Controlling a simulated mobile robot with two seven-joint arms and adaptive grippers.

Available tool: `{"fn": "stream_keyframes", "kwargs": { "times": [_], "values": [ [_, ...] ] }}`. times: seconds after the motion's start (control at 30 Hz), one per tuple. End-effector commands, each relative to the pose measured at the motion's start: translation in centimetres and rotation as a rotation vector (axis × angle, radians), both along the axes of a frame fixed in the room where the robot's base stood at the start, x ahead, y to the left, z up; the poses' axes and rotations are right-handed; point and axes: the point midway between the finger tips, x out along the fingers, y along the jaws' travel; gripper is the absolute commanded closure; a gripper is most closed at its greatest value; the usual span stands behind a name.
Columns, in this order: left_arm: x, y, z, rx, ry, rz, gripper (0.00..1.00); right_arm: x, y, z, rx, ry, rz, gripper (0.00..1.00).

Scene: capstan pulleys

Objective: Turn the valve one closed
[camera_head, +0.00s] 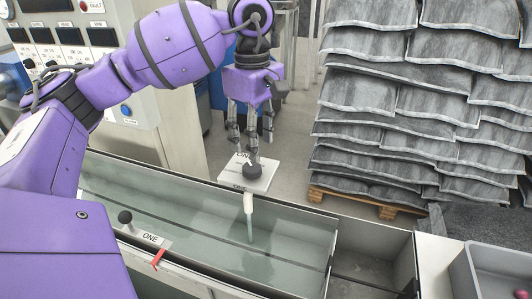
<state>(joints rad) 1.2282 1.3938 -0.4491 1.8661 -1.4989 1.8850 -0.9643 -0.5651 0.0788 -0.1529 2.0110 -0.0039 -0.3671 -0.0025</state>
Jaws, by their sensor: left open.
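My left gripper (250,138) points down with its fingers spread and empty. It is just above a dark round knob (253,172) on a white plate (262,184) marked ONE; I cannot tell whether a fingertip touches the knob. Below the plate, a pale spout (248,203) points down over the tank, with a thin greenish stream (250,230) under it. A second ONE label (150,238) is on the tank's near edge, beside a red lever (159,258) and a black ball knob (125,217). My right gripper is out of view.
The long tank (295,283) holds greenish water. An empty-looking grey compartment (372,270) adjoins it at right. Grey sacks (430,110) are stacked on a wooden pallet (355,203) behind. A grey bin (490,262) stands front right. A control cabinet (105,22) is at back left.

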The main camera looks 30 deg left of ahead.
Motion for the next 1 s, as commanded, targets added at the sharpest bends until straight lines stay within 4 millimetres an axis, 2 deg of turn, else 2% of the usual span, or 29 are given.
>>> {"fn": "stream_keyframes", "kwargs": {
  "times": [0.07,0.13,0.4,0.6,0.93,1.0],
  "values": [
    [0.0,0.9,0.3,0.033,-0.007,-0.001,0.55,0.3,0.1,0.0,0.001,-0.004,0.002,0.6],
    [0.0,1.1,-0.1,0.042,-0.008,-0.002,0.55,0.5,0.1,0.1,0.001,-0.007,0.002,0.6],
    [0.0,1.0,-4.3,0.038,-0.009,-0.001,0.55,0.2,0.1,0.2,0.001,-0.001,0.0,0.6],
    [0.0,1.0,-6.5,0.037,-0.009,-0.001,0.55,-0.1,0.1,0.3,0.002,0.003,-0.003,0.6],
    [0.0,0.9,-6.9,0.036,-0.011,-0.001,0.55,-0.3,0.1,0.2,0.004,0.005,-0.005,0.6],
    [0.0,0.9,-6.9,0.036,-0.011,-0.001,0.64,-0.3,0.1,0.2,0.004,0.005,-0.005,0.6]
  ]
}}
